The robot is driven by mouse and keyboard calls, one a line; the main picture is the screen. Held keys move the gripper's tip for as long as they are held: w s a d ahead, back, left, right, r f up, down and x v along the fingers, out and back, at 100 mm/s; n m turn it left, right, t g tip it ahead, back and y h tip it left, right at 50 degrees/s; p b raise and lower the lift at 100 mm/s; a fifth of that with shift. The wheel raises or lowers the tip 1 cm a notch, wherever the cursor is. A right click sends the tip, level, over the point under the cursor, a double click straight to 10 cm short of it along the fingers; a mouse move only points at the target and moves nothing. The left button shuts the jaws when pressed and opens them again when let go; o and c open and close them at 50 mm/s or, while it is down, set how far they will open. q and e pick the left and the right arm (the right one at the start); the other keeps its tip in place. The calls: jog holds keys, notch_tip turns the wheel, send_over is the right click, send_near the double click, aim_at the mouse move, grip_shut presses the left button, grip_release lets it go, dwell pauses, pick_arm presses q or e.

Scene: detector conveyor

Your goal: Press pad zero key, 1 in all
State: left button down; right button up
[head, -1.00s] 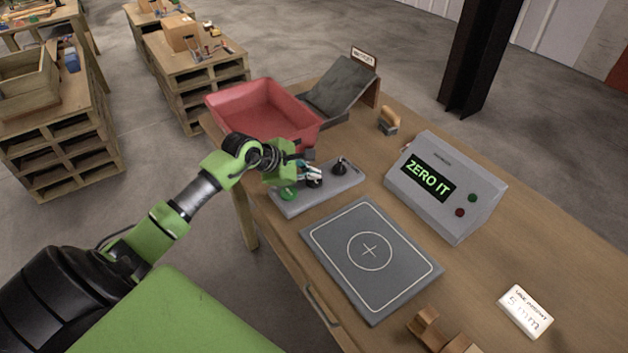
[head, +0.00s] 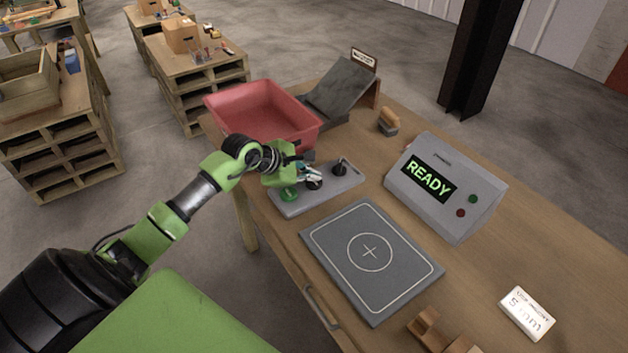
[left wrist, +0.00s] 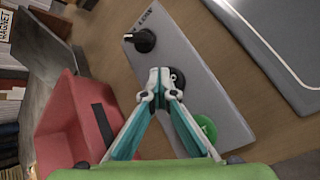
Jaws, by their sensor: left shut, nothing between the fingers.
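The grey key pad strip (head: 328,192) lies on the table between the red bin and the dark plate. It carries a green key (head: 289,195), a black middle key (head: 314,184) and a black knob (head: 340,168). My left gripper (head: 312,174) is shut and empty, with its fingertips at the middle key. In the left wrist view the shut fingertips (left wrist: 159,72) overlap the middle key (left wrist: 177,78); I cannot tell whether they touch it. The green key (left wrist: 206,127) is beside them. The grey display box (head: 447,190) reads READY. My right gripper is not in view.
A red bin (head: 262,108) stands behind the strip, with a dark ramp (head: 341,87) beside it. A dark plate (head: 372,262) with a circle and cross lies in front. A wood-handled block (head: 388,122), a white card (head: 527,313) and wooden blocks (head: 430,328) are on the table.

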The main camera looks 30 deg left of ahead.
aim_at(312, 183)
pick_arm(q)
jog(key=shift+r, duration=0.65)
jog(key=shift+p, duration=0.3)
jog(key=shift+r+p, duration=1.3)
jog(key=shift+r, duration=1.25)
